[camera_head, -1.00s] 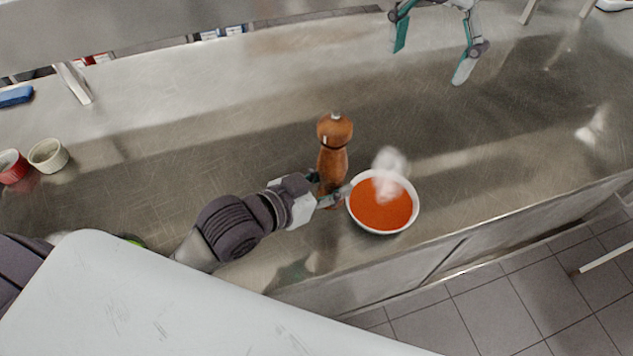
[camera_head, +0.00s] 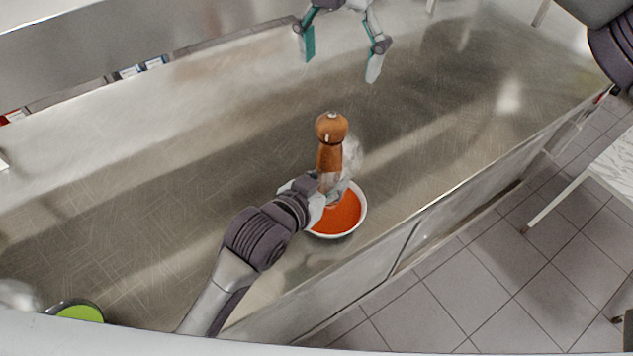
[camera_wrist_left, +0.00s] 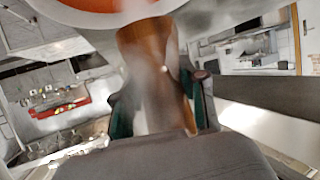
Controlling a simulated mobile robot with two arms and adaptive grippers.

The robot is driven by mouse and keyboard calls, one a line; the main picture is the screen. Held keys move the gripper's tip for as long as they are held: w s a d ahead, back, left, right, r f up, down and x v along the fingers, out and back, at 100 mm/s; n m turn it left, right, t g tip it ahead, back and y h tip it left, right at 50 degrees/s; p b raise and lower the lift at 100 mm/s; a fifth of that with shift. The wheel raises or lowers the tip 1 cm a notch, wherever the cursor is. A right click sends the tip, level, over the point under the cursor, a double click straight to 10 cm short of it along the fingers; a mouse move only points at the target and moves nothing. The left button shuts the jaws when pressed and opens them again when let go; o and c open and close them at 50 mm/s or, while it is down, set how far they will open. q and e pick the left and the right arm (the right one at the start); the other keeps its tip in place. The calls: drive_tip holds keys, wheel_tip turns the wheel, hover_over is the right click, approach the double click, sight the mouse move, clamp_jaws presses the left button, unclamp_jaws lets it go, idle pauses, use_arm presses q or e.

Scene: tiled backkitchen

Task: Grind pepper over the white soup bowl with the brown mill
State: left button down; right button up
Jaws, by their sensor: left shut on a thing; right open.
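The brown wooden pepper mill (camera_head: 331,152) stands upright in my left gripper (camera_head: 329,190), which is shut on its lower part. In the head view the mill overlaps the back left part of the white soup bowl (camera_head: 336,236), and its lower end is hidden by the gripper. The bowl holds orange-red soup (camera_head: 336,217), with pale steam above it. The left wrist view shows the mill (camera_wrist_left: 148,45) between the fingers and the bowl's rim (camera_wrist_left: 112,18) close by. My right gripper (camera_head: 341,62) is open and empty, beyond the mill at the top.
The steel counter (camera_head: 200,165) is mostly bare around the bowl. The bowl sits near the counter's front edge. A round green item (camera_head: 80,312) is at the lower left. A white table (camera_head: 605,165) stands right, across the tiled floor.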

sight(335, 119)
idle(0.5)
drive_tip(key=n, duration=0.8)
drive_tip(key=shift+f, duration=0.1)
drive_tip(key=shift+f, duration=4.1)
drive_tip(key=shift+f, duration=2)
